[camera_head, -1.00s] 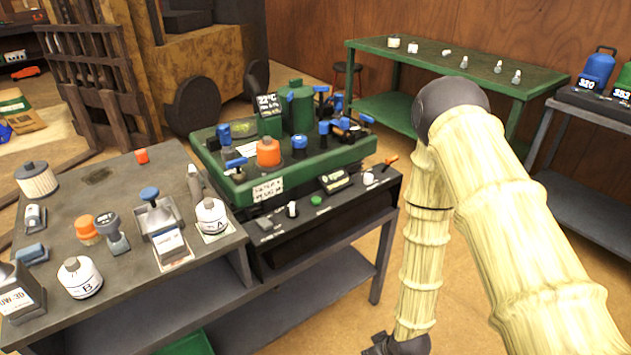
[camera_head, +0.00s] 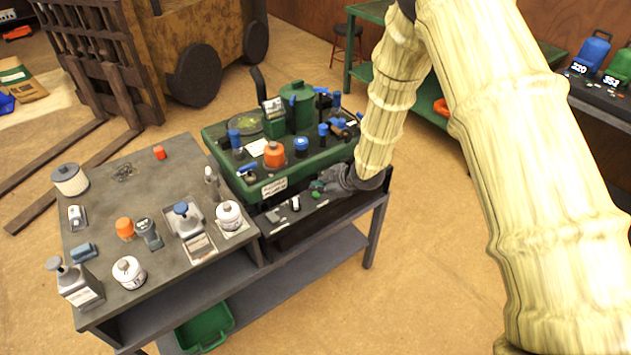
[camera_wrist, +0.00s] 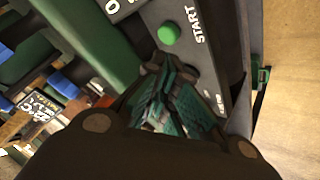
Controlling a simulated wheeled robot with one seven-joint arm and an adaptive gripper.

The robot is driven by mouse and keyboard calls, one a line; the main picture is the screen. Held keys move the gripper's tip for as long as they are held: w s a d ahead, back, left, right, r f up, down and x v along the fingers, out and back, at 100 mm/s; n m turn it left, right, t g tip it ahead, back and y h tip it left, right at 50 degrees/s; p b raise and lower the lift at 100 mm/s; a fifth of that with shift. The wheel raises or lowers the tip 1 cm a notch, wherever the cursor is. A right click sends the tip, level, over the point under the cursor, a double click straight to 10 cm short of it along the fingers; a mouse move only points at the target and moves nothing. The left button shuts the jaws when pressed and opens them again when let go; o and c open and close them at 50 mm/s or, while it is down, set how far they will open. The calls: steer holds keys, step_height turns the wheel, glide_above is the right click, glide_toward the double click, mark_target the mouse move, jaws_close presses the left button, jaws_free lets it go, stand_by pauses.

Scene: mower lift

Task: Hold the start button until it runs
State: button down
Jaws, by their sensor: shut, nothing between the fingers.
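The green start button (camera_wrist: 168,33) sits on the dark front panel, beside the white word START (camera_wrist: 197,22) in the wrist view. My gripper (camera_wrist: 166,70) is shut and empty, with its fingertips just short of the button in that picture. A small gap shows between tips and button; I cannot tell their depth apart. In the head view my gripper (camera_head: 319,187) is low over the panel, in front of the green machine (camera_head: 225,150). It hides that part of the panel, and I cannot pick out the button there. A display reading 0 (camera_wrist: 113,6) is beside the button.
The grey bench (camera_head: 105,215) at left holds bottles, orange caps and small parts. A knob switch (camera_head: 295,203) is left of my gripper. Blue-handled valves (camera_head: 323,130) rise behind it. Open floor (camera_head: 425,260) lies right of the bench.

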mark_target(314, 196)
steer(key=w+a+r+n+p, duration=0.1)
steer(key=w+a+r, duration=0.1)
steer(key=r, duration=0.4)
steer(key=shift+w+n+p, duration=0.35)
steer(key=shift+w+n, duration=0.05)
steer(key=shift+w, duration=0.1)
steer(key=shift+f+b, duration=2.95)
steer(key=shift+f, duration=1.35)
steer(key=shift+f, duration=0.2)
steer(key=shift+f, duration=0.25)
steer(key=shift+f+b, duration=0.45)
steer(key=shift+b, duration=0.05)
steer(key=shift+r, duration=0.2)
steer(key=shift+r+p, duration=0.6)
steer(key=shift+r, duration=0.1)
